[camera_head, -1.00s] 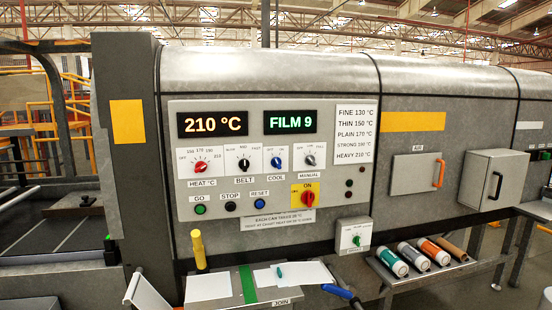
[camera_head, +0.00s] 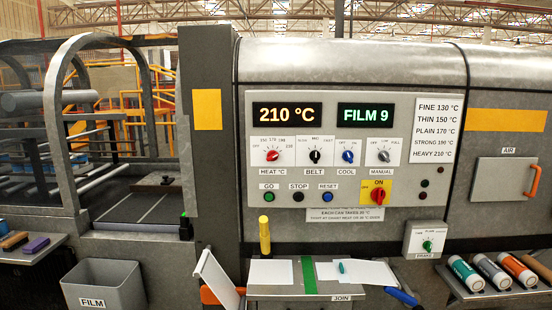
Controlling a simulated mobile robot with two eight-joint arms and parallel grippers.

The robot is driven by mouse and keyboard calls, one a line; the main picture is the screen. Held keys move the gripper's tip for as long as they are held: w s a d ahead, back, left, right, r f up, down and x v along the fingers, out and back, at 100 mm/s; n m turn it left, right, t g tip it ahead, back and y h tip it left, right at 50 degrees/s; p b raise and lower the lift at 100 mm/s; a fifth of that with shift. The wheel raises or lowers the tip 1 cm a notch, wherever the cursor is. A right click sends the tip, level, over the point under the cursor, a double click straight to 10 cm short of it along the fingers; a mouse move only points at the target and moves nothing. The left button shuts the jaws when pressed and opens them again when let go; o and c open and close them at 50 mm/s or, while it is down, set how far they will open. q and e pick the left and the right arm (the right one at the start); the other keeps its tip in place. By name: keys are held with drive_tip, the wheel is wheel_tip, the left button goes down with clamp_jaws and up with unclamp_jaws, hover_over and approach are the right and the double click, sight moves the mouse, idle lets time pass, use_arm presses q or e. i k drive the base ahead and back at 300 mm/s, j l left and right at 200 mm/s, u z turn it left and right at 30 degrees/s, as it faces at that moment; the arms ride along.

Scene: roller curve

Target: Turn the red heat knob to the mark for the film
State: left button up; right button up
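The red heat knob (camera_head: 272,156) sits at the left of the knob row on the grey control panel (camera_head: 340,100), above the label HEAT °C. Its dial marks are too small to read surely. The temperature display (camera_head: 287,115) reads 210 °C, and the film display (camera_head: 365,115) reads FILM 9. A chart (camera_head: 437,130) at the panel's right lists FINE 130, THIN 150, PLAIN 170, STRONG 190 and HEAVY 210; the STRONG line is fainter. Neither of my grippers is in view.
Belt (camera_head: 315,156), cool (camera_head: 348,156) and manual (camera_head: 384,156) knobs share the row. Buttons and a red switch (camera_head: 378,195) lie below. A JOIN table (camera_head: 275,291) with a yellow-handled tool (camera_head: 264,235) stands in front. A FILM bin (camera_head: 105,288) is at lower left, rolls (camera_head: 465,273) at lower right.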

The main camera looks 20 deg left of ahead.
sight(273, 156)
drive_tip(key=j+u, duration=0.1)
drive_tip(key=u, duration=0.3)
drive_tip(key=j+u, duration=0.15)
drive_tip(key=u, duration=0.25)
drive_tip(key=j+u, duration=0.1)
drive_tip(key=u, duration=0.35)
drive_tip(key=i+j+u, duration=0.7)
drive_tip(key=j, duration=0.15)
drive_tip(key=i+j, duration=0.45)
